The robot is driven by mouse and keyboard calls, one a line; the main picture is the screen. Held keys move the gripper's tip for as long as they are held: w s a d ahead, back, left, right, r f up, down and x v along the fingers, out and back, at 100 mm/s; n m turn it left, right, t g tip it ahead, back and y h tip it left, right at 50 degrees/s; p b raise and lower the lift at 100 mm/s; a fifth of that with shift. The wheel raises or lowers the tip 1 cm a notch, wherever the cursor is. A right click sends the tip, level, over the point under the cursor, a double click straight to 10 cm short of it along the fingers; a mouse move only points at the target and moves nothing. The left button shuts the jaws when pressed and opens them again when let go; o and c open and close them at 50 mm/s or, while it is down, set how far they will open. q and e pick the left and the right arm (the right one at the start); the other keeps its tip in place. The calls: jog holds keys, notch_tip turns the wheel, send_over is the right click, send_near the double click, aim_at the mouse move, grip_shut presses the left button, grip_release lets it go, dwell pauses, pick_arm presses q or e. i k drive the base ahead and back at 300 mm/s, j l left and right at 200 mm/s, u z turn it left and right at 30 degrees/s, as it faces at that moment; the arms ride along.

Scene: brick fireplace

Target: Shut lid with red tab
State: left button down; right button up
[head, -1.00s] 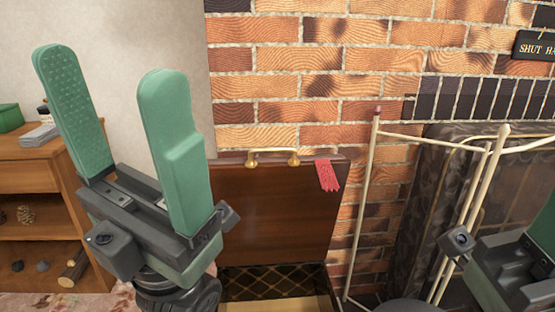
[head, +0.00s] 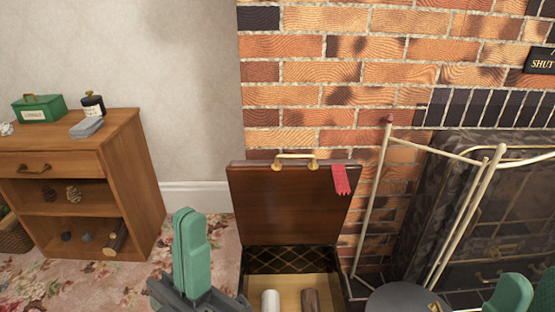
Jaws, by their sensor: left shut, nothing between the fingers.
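The wooden lid (head: 290,208) stands open and upright against the brick wall, with a brass handle (head: 296,158) on its top edge. A red tab (head: 341,180) hangs from the lid's top right corner. Below it is the open box (head: 290,261) with a dark lattice lining, holding a white roll and a brown one. My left gripper (head: 191,222) is shut and empty, in front and left of the lid, apart from it. My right gripper (head: 512,292) shows only as a green finger part at the lower right corner; its jaw opening is hidden.
A brass-framed fire screen (head: 369,205) stands right of the box, before the dark fireplace. A dark round top (head: 406,300) is at the bottom, close to the box. A wooden shelf unit (head: 135,165) stands at the left.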

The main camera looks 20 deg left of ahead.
aim_at(276, 201)
jog(key=k+z, duration=0.25)
jog(key=z, duration=0.25)
jog(key=k+l+z, duration=0.1)
jog(key=k+z, duration=0.15)
jog(key=z, duration=0.2)
jog(key=j+z, duration=0.1)
jog(key=j, duration=1.7)
jog(key=k+j+z, duration=0.15)
jog(key=j, duration=0.7)
jog(key=i+l, duration=0.1)
jog(key=i, duration=0.15)
